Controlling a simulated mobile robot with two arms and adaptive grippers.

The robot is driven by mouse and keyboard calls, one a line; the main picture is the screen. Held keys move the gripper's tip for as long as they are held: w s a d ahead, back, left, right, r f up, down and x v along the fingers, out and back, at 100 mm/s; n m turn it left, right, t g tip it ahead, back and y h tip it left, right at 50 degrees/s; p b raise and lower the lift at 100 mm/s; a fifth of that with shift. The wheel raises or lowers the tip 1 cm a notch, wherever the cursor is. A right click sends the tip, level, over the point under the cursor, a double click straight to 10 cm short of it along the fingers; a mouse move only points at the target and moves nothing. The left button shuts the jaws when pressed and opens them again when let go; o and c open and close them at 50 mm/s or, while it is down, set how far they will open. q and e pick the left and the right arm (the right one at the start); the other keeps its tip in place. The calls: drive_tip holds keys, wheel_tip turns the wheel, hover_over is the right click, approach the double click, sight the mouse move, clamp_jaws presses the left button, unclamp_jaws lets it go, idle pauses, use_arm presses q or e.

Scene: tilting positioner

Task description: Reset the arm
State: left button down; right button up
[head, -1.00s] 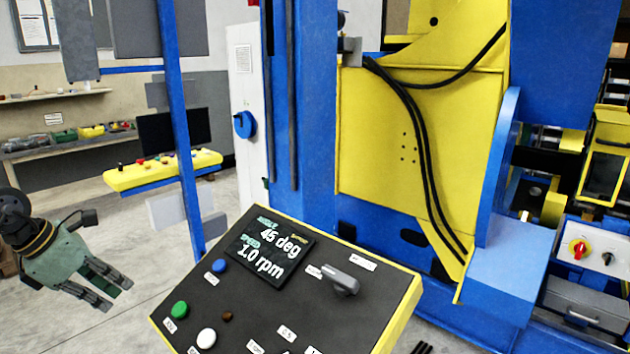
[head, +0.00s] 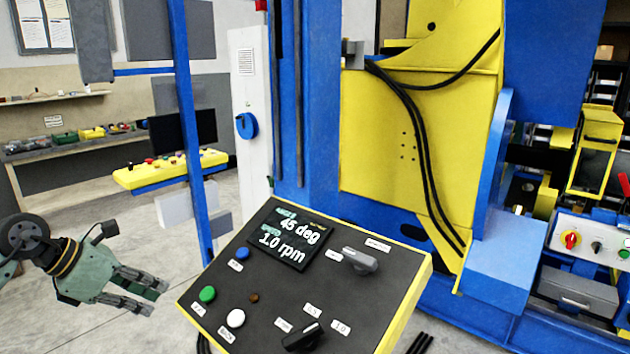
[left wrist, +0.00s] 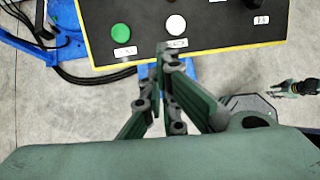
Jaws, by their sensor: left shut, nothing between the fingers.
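My left gripper (head: 158,296) is at the lower left of the head view, left of the control panel (head: 330,285) and apart from it. Its fingers are shut and empty; the left wrist view shows them (left wrist: 162,52) just below the panel's edge. The tilted panel has a green button (head: 207,294), a white button (head: 236,318), a blue button (head: 242,253), a grey knob (head: 360,261) and a black knob (head: 303,337). Its display (head: 289,238) reads 45 deg and 1.0 rpm. What appears to be my right gripper (left wrist: 284,89) shows small in the left wrist view; its jaws are unclear.
The yellow and blue positioner (head: 400,150) stands behind the panel, with black cables down its face. A blue post (head: 187,130) rises left of the panel. A yellow button box (head: 170,170) is behind it. Floor around my left gripper is clear.

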use_arm(q)
drive_tip(key=d+r+n+t+h, duration=0.3)
drive_tip(key=d+n+t+h, duration=0.15)
drive_tip(key=d+n, duration=0.4)
drive_tip(key=d+r+n+t+h, duration=0.4)
drive_tip(key=d+n+t, duration=0.15)
drive_tip(key=d, duration=0.65)
drive_tip(key=s+a+f+n+y, duration=0.3)
drive_tip(key=a+f+n+y, duration=0.3)
drive_tip(key=f+n+y, duration=0.4)
drive_tip(key=s+a+f+n+y, duration=0.4)
drive_tip(key=a+f+n+y, duration=0.3)
drive_tip(key=n, duration=0.5)
drive_tip(key=s+d+f+n+g+h, duration=0.1)
drive_tip(key=s+d+f+n+g, duration=0.15)
drive_tip(key=s+f+g, duration=0.6)
drive_tip(key=s+d+f+n+g+h, duration=0.3)
drive_tip(key=s+f, duration=0.7)
drive_tip(key=s, duration=0.8)
wheel_tip(320, 180, down, 23)
drive_tip(key=a+g+y, duration=0.1)
drive_tip(key=y, duration=0.1)
drive_tip(key=s+a+f+g, duration=0.1)
drive_tip(key=s+a+f, duration=0.2)
drive_tip(key=s+f, duration=1.5)
drive_tip(key=shift+a+f+n+g, duration=0.2)
drive_tip(key=shift+f+n+g, duration=0.15)
